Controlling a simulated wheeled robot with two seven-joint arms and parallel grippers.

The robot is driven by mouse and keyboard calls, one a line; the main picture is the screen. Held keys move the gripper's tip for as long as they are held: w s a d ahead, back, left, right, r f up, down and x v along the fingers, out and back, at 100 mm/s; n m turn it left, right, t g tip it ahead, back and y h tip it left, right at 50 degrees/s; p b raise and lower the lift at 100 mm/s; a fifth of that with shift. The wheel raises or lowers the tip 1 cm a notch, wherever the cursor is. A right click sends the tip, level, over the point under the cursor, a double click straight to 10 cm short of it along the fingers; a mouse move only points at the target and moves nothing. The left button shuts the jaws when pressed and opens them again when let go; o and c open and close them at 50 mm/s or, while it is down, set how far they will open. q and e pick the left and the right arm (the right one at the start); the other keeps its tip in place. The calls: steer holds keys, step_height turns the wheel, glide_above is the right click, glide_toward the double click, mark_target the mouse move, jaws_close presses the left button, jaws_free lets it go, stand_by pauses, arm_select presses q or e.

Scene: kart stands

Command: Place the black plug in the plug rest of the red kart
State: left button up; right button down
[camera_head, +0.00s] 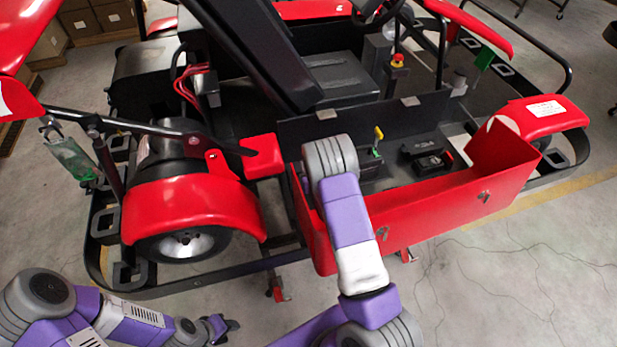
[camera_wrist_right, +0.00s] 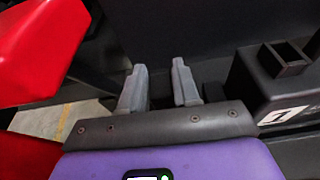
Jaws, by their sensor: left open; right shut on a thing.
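The red kart (camera_head: 195,205) fills the head view, with an open side bay behind a red panel (camera_head: 440,210). My right arm reaches over this panel, and its gripper is hidden in the head view. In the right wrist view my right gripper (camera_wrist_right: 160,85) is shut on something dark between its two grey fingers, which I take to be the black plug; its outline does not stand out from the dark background. A black box with a square opening (camera_wrist_right: 287,60), possibly the plug rest, stands right of the fingers, apart from them. My left gripper (camera_head: 227,326) is open and empty, low in front of the kart.
In the bay are a yellow-handled lever (camera_head: 378,135) and a black unit (camera_head: 428,157). A black bumper rail (camera_head: 190,290) runs round the kart. A red part (camera_wrist_right: 45,45) stands close on the left in the wrist view. The floor (camera_head: 520,270) at lower right is clear.

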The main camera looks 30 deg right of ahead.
steer(key=shift+f, duration=2.15)
steer(key=shift+a+f, duration=0.1)
steer(key=shift+f, duration=0.05)
steer(key=c, duration=0.8)
jaws_free()
steer(key=shift+r, duration=0.2)
steer(key=v, duration=0.7)
steer(key=shift+s, duration=0.3)
